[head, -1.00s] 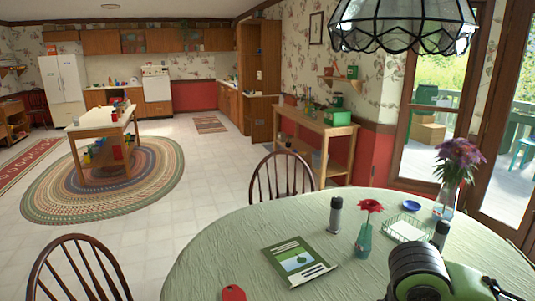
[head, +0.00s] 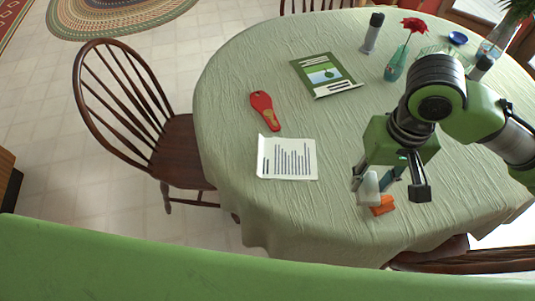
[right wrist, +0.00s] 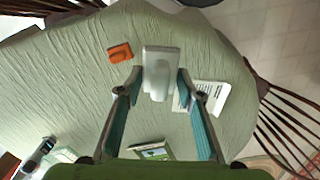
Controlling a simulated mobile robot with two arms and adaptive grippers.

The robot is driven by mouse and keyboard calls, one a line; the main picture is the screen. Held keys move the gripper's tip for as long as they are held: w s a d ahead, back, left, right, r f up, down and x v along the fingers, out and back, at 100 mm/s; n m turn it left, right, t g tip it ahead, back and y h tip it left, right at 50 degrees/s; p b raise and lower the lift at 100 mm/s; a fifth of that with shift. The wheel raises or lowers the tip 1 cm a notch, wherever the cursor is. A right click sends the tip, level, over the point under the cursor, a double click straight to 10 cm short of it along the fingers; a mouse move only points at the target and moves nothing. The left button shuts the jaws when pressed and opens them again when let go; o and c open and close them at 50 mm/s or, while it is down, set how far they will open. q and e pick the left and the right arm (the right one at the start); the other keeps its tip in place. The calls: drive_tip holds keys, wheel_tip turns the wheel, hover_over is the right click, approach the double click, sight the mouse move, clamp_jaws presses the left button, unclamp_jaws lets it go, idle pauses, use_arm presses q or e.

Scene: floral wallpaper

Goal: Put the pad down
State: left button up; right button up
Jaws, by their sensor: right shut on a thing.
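The pad looks like a pale grey-white block (head: 370,188). It also shows between the fingertips in the right wrist view (right wrist: 160,73). My right gripper (head: 389,185) is shut on it, over the near right part of the table (head: 310,215). I cannot tell whether the pad's underside touches the cloth. My left gripper is not in view.
An orange item (head: 382,205) lies close beside the pad. A printed sheet (head: 287,158), a red paddle-shaped item (head: 265,110) and a green booklet (head: 325,75) lie further left. A dark-topped shaker (head: 372,33) and a flower vase (head: 395,64) stand behind. The near left cloth is bare.

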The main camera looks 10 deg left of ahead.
drive_tip(key=s+a+f+n+b, duration=0.1)
drive_tip(key=s+a+f+n, duration=0.25)
drive_tip(key=a+f, duration=0.35)
drive_tip(key=w+d+f, duration=0.1)
drive_tip(key=w+f, duration=0.2)
drive_tip(key=w, duration=0.1)
drive_tip(key=w+f, duration=0.3)
drive_tip(key=w, duration=0.1)
drive_tip(key=w+d+f, duration=0.1)
drive_tip(key=w+f, duration=0.2)
drive_tip(key=shift+w+d+p, duration=0.35)
drive_tip(key=shift+w+p, duration=0.05)
drive_tip(key=shift+w+d+f, duration=0.15)
drive_tip(key=shift+w+f, duration=0.25)
drive_tip(key=shift+f, duration=0.2)
drive_tip(key=shift+f+p, duration=0.35)
drive_tip(key=shift+f, duration=1.25)
drive_tip(key=o, duration=1.2)
drive_tip(key=shift+f, duration=0.1)
